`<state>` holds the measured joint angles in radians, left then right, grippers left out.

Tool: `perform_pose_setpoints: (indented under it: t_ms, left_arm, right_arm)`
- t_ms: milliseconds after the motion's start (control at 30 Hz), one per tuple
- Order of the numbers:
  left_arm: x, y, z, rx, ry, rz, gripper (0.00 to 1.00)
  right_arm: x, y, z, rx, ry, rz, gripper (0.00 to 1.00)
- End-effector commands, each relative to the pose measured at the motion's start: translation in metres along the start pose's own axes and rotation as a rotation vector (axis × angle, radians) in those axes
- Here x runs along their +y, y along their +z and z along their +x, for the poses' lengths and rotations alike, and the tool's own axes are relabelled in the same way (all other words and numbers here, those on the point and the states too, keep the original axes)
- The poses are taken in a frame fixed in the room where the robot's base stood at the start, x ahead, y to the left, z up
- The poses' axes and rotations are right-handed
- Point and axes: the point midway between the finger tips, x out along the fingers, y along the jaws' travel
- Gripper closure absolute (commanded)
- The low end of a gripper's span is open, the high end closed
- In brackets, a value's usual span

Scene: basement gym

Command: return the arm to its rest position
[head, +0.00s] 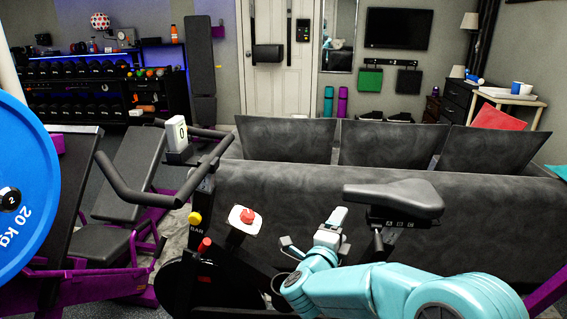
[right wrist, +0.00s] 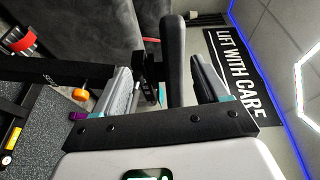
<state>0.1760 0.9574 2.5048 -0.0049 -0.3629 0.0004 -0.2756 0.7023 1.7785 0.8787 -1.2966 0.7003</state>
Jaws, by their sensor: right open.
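My right arm (head: 375,292), teal, comes in from the lower right in the head view. Its gripper (head: 318,242) is beside the exercise bike, in front of and below the black saddle (head: 395,198). In the right wrist view the two grey fingers of the gripper (right wrist: 163,80) stand apart. The dark saddle (right wrist: 175,60) shows between and beyond them; I cannot tell how far off it is. I see nothing held. My left arm and gripper are not in view.
The bike's handlebar (head: 165,195) and red knob (head: 248,215) stand left of the gripper. A grey sofa (head: 490,220) is behind. A blue weight plate (head: 25,190) and bench (head: 130,190) fill the left. A wall banner (right wrist: 240,85) shows in the wrist view.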

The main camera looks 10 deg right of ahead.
Motion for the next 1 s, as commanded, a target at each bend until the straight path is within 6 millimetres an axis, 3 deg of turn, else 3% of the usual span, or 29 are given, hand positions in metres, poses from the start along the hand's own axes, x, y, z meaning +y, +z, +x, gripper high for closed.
perform_pose_setpoints:
  t_ms: [133,233,400,500,700,867,933,1000]
  left_arm:
    - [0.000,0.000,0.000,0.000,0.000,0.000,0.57]
    - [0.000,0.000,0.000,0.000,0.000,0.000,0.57]
    - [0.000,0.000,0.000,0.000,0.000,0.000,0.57]
    - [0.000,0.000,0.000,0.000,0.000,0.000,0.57]
    - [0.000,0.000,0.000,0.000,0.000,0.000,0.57]
    - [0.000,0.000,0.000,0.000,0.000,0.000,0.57]
    - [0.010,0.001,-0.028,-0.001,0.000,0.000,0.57]
    - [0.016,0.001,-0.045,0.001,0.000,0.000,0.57]
  right_arm:
    - [0.098,0.013,-0.009,-0.226,0.146,-0.313,0.27]
    - [0.178,0.014,-0.037,-0.445,0.271,-0.554,0.27]
    - [0.293,-0.007,-0.118,-0.842,0.469,-0.870,0.27]
    - [0.337,-0.027,-0.172,-1.061,0.554,-0.989,0.27]
    - [0.382,-0.067,-0.266,-1.433,0.661,-1.114,0.27]
    - [0.395,-0.099,-0.332,-1.703,0.708,-1.151,0.27]
    - [0.364,-0.101,-0.334,-1.714,0.700,-1.157,0.27]
    - [0.346,-0.102,-0.334,-1.712,0.701,-1.156,0.27]
